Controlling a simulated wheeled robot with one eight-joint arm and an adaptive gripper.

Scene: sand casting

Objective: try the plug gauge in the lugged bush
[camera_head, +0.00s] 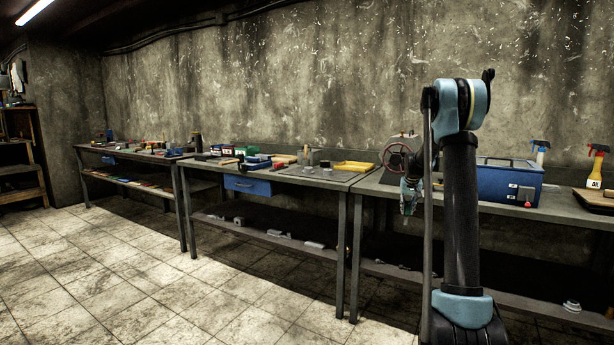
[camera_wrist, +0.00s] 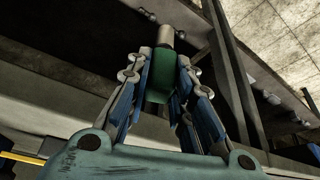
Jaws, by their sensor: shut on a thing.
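In the wrist view, my gripper (camera_wrist: 163,72) is shut on the plug gauge (camera_wrist: 158,87), gripping its green handle between the blue-padded fingers. The gauge's pale metal end (camera_wrist: 166,36) sticks out beyond the fingertips. In the head view, my gripper (camera_head: 408,197) hangs low at the front of the right-hand bench, beside my arm; the gauge is too small to make out there. I cannot pick out the lugged bush for certain; several small grey parts (camera_head: 318,170) on the middle bench are too small to tell apart.
The right bench holds a handwheel device (camera_head: 398,160), a blue box (camera_head: 510,183) and spray bottles (camera_head: 597,168). Lower shelves hold grey castings. The tiled floor in front is clear.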

